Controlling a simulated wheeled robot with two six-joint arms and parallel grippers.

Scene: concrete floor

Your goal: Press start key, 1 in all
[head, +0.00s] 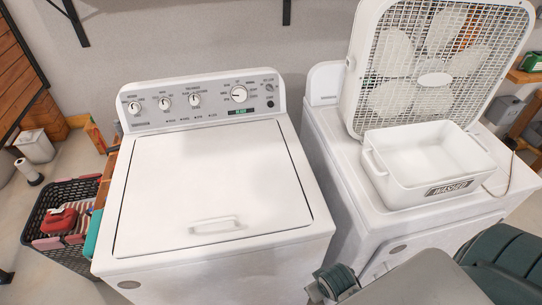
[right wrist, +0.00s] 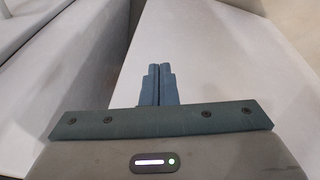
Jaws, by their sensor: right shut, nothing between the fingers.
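The white washing machine (head: 215,195) stands in the head view with its lid shut. Its grey control panel (head: 200,100) along the back carries several knobs, a small lit green display (head: 240,111) and a small dark round button (head: 270,103) at the right end. The labels are too small to read, so I cannot tell for sure which one is the start key. My right gripper (right wrist: 158,85) is shut and empty in the right wrist view, over white surfaces. My right arm shows at the lower right of the head view, well below and right of the panel. My left gripper is not in view.
A second white machine (head: 320,150) stands to the right, bearing a box fan (head: 435,78) and a white tub (head: 460,190). A dark basket (head: 38,215) with a red item (head: 58,220) stands on the floor at left. The space above the washer lid is clear.

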